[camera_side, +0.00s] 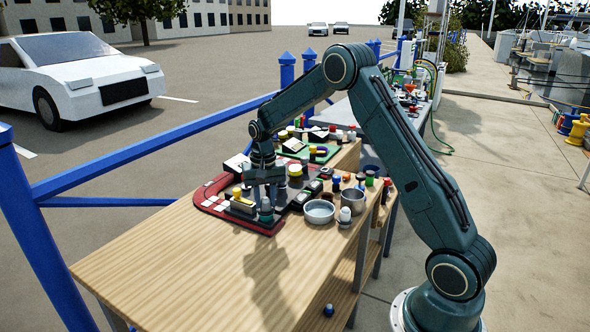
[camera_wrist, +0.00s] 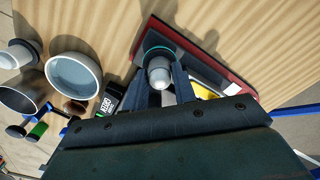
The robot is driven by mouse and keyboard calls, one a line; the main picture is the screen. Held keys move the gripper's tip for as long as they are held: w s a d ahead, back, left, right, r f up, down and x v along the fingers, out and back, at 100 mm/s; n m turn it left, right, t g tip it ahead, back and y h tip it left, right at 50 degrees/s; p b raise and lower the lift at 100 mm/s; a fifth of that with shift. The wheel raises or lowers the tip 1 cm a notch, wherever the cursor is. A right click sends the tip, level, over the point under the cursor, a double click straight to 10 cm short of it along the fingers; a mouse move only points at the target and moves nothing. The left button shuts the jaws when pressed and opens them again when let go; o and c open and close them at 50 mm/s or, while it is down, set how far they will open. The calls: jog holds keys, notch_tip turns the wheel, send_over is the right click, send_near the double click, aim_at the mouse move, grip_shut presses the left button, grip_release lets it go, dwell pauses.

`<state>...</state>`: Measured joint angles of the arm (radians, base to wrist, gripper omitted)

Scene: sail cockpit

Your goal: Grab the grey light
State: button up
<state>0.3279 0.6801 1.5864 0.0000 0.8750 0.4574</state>
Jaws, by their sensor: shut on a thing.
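The grey light (camera_wrist: 158,72) is a small grey dome with a teal ring, seen between the fingers in the wrist view. In the side view the grey light (camera_side: 266,214) shows low at the front edge of the red-edged panel (camera_side: 209,190). My gripper (camera_wrist: 160,84) points down and is shut on the light. In the side view my gripper (camera_side: 265,196) is over the panel's near side and partly hides it. I cannot tell whether the light still touches the panel.
A shallow bowl (camera_side: 319,211) and a metal pot (camera_side: 353,198) stand right of the panel, near a white-topped item (camera_side: 345,215). A green panel (camera_side: 322,152) with small parts lies behind. The wooden table (camera_side: 190,270) is clear at the front left.

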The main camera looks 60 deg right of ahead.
jog(key=shift+r, duration=0.1)
notch_tip(320, 180, up, 20)
dwell(0.7)
